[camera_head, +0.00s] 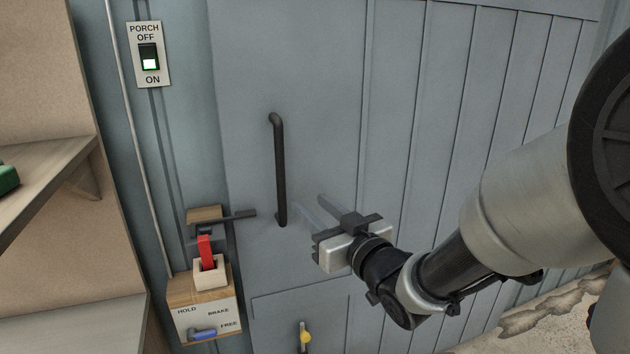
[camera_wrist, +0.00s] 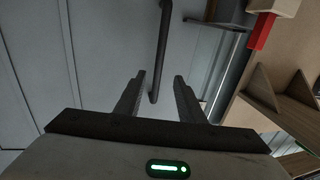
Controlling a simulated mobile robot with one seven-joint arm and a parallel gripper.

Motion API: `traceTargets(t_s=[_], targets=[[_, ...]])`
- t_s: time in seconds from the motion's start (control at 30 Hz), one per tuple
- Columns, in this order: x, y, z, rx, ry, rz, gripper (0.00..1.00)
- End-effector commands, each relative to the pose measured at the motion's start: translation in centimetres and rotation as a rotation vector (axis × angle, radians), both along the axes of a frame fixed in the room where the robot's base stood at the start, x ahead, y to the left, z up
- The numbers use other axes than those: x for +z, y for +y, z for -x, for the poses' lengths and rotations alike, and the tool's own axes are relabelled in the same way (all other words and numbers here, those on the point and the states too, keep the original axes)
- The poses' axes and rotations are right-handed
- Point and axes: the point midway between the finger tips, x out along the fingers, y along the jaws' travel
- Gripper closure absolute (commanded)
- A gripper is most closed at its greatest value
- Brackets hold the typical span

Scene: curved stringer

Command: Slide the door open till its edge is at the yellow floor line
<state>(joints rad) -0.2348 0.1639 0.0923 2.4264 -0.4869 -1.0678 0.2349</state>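The grey-blue plank door (camera_head: 330,60) fills most of the head view. A black vertical bar handle (camera_head: 279,165) is fixed near its left edge. My gripper (camera_head: 311,203) is open, just right of the handle's lower end, its pale fingers pointing toward the door. In the wrist view the handle (camera_wrist: 162,40) runs down to a lower end that appears between the two spread fingers (camera_wrist: 159,78). I cannot tell whether it lies between them or beyond them; no grip shows. The yellow floor line is not visible in either view.
A dark latch bar (camera_head: 238,215) reaches over the door's left edge. Below it are a red lever (camera_head: 206,250) and a box (camera_head: 205,308) marked HOLD, BRAKE, FREE, with a blue handle (camera_head: 202,334). A yellow-knobbed bolt (camera_head: 306,337) is low on the door. Shelves (camera_head: 45,190) stand left.

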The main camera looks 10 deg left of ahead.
Motion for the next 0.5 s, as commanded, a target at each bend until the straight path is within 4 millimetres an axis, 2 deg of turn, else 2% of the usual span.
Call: traceTargets(t_s=[0.5], targets=[[0.0, 7.5, -8.1, -0.001, 0.0, 0.001, 0.64]])
